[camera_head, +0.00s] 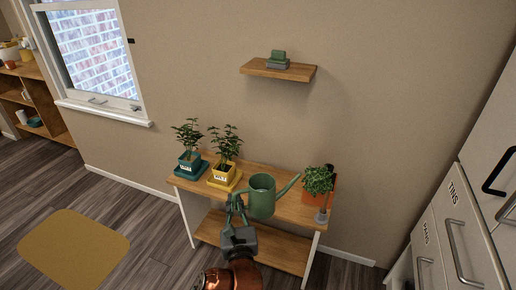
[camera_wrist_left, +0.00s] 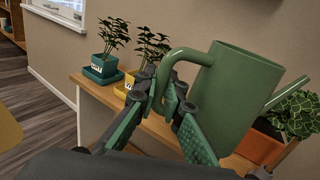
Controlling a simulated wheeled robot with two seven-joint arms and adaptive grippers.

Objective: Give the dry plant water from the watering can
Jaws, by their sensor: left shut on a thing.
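The green watering can (camera_head: 262,197) is in my left gripper (camera_head: 236,208), which is shut on its handle. In the left wrist view the can (camera_wrist_left: 230,95) looks roughly upright, its spout pointing right toward the plant in the orange pot (camera_head: 312,196). The can shows in front of the wooden bench; its exact height above it is hard to tell. A plant in a teal pot (camera_head: 189,167) and one in a yellow pot (camera_head: 222,178) stand at the bench's left. My right gripper is out of view.
The wooden bench (camera_head: 255,171) has a lower shelf (camera_head: 275,252). A small grey object (camera_head: 321,217) is at the orange pot's front. A wall shelf (camera_head: 278,71) holds a green and grey item. Cabinets (camera_head: 462,235) stand at right. Floor is open at left around a yellow mat (camera_head: 73,248).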

